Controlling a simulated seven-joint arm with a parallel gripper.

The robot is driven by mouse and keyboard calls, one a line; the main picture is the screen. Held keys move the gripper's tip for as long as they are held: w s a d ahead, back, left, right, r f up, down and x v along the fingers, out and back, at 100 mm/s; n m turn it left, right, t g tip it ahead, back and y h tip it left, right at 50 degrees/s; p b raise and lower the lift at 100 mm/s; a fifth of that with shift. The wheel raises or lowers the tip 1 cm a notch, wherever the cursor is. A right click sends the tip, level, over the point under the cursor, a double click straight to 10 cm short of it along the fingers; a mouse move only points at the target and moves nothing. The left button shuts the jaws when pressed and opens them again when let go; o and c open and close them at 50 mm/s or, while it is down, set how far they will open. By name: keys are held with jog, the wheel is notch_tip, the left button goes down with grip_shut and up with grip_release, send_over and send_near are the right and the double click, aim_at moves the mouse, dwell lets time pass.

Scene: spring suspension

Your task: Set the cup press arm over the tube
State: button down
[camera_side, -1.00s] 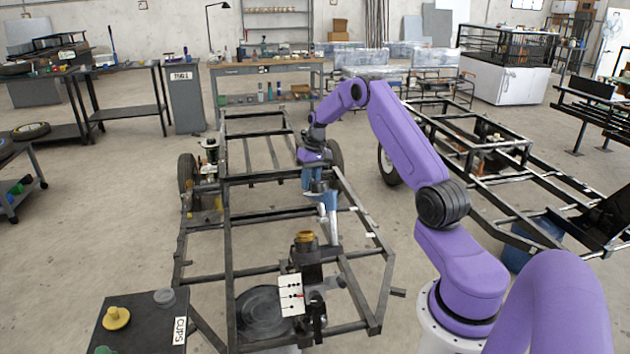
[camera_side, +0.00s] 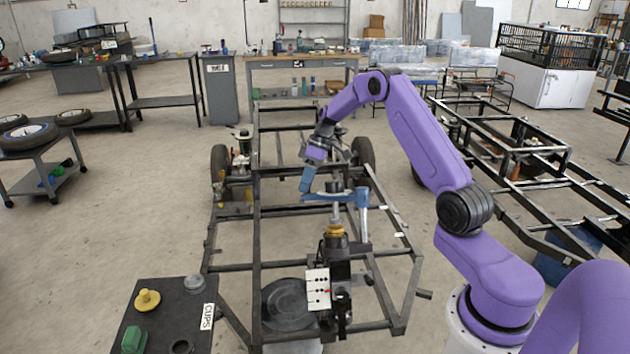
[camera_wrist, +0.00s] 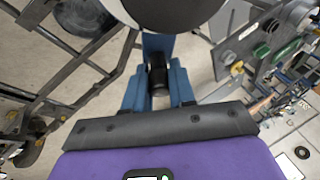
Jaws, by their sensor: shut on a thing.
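The cup press arm is a blue bar (camera_side: 347,195) with a dark hub in the middle and a blue-grey upright (camera_side: 363,222) at its right end. A slim grey rod (camera_side: 336,212) hangs from the hub toward the brass-coloured cup (camera_side: 335,230) on top of the dark tube (camera_side: 336,246). The bar lies above the tube; I cannot tell whether the rod touches the cup. My gripper (camera_side: 305,187) is shut on the left end of the bar. In the wrist view my blue gripper (camera_wrist: 158,72) is around a dark part of it, largely hidden.
The tube stands on a dark steel chassis frame (camera_side: 256,215), beside a white card (camera_side: 318,289) and a black round plate (camera_side: 285,304). A dark table (camera_side: 185,320) labelled CUPS, front left, holds a yellow cup (camera_side: 147,300) and a green cup (camera_side: 133,340).

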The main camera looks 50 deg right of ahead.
jog(key=s+a+r+n+g+y, duration=0.1)
jog(key=s+a+r+n, duration=0.2)
jog(key=a+n, duration=0.3)
jog(key=shift+s+a+g+y, duration=0.3)
jog(key=shift+s+a+y, duration=0.1)
jog(key=shift+s, duration=0.2)
jog(key=shift+r, duration=0.1)
jog(key=c, duration=0.9)
grip_release()
jog(key=shift+a, duration=0.1)
jog(key=shift+c, duration=0.2)
jog(key=shift+r, duration=0.1)
jog(key=v, duration=1.7)
jog(key=shift+r, duration=0.15)
